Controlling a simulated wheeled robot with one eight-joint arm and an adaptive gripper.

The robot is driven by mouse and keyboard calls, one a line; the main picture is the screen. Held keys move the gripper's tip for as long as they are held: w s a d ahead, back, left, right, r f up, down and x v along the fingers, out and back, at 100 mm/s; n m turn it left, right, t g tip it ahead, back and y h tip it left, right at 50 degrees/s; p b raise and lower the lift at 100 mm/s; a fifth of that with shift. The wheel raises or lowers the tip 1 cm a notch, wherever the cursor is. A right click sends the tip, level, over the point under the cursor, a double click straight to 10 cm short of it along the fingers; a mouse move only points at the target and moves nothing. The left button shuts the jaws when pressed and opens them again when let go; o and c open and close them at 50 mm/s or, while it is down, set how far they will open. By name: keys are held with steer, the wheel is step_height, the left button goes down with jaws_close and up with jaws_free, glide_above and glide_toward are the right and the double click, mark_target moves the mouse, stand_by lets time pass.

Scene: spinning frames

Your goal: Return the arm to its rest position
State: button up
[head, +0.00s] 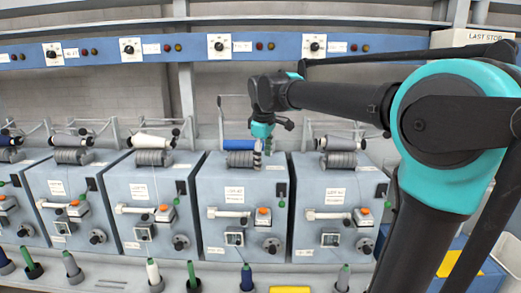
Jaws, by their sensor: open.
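My arm reaches in from the right of the head view, its teal and black elbow large in the foreground. My gripper (262,149) hangs at the arm's far end, pointing down, in front of the top of a grey spinning unit (231,191). It looks open. A blue bobbin (237,144) lies just left of the gripper above a grey roller (239,159); I cannot tell whether they touch. The fingertips are small and partly merge with the unit behind.
More grey units stand in a row, with a white bobbin (152,141) and grey bobbins on top. A blue panel (100,50) with dials runs above. Several upright spools, including a dark blue one (247,278), stand along the front ledge.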

steer(key=s+d+f+m, duration=0.35)
steer(key=d+f, duration=0.25)
steer(key=f, duration=0.2)
steer(key=s+d+f+m, duration=0.3)
steer(key=s+d+f, duration=0.25)
steer(key=f, duration=0.25)
steer(key=s+d+f+m, duration=0.3)
steer(key=s+f, duration=0.3)
steer(key=f, duration=0.1)
steer(key=s+d+f+m, duration=0.3)
steer(key=s+f, duration=0.3)
steer(key=s, duration=0.1)
steer(key=shift+s+d+f+t, duration=0.3)
steer(key=shift+d+f+t, duration=0.05)
steer(key=shift+t, duration=0.05)
